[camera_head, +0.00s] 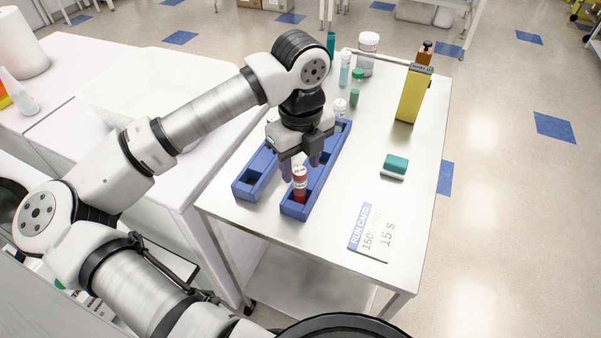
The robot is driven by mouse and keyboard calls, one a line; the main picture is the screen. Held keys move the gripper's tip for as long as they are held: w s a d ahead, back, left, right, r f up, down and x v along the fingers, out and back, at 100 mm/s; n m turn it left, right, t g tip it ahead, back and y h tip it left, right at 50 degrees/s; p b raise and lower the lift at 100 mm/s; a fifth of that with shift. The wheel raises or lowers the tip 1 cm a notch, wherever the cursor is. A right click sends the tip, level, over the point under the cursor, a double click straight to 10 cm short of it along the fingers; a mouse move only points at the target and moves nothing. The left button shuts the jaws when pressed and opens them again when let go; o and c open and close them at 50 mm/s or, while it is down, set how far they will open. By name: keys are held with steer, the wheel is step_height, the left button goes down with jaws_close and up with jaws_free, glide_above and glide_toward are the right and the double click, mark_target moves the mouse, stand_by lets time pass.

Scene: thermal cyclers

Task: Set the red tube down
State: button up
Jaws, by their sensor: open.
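The red tube (300,190) stands upright in the front end of the right-hand blue rack (325,182) on the white table. Its cap is white with small print. My gripper (301,170) is right above the tube, pointing down, with its fingers open on either side of the cap. I cannot tell whether the fingers touch the cap. The lower part of the tube is hidden by the rack wall.
A second blue rack (247,187) lies to the left. Several bottles, including a white jar (368,50), are at the back.

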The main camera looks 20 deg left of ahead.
step_height(320, 180, up, 8)
steer(key=b, duration=0.1)
steer(key=shift+r, duration=0.25)
